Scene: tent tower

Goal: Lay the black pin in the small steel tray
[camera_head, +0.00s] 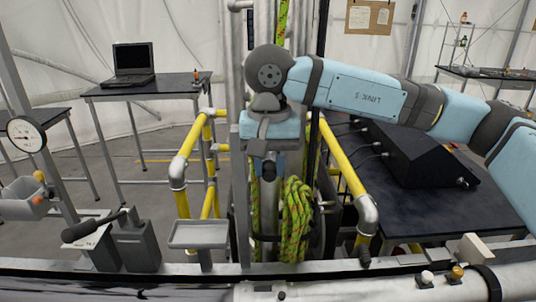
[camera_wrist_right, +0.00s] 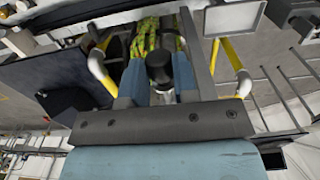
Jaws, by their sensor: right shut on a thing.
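My right gripper (camera_head: 267,160) hangs in the middle of the head view, pointing down, in front of the steel column and rope. It is shut on the black pin (camera_head: 268,172); the pin's dark round end (camera_wrist_right: 160,67) shows between the blue fingers (camera_wrist_right: 160,88) in the right wrist view. The small steel tray (camera_head: 199,234) stands on a short post at the front rail, lower and to the left of the gripper. The tray also shows at the top of the right wrist view (camera_wrist_right: 235,18). No pin shows in the tray. My left gripper is not in view.
Yellow handrails (camera_head: 187,150) flank the column. A green rope coil (camera_head: 296,215) hangs just below and right of the gripper. A black lever (camera_head: 92,227) and grey box stand left of the tray. A bin (camera_head: 24,204) is at far left. A black console (camera_head: 415,150) sits on the right table.

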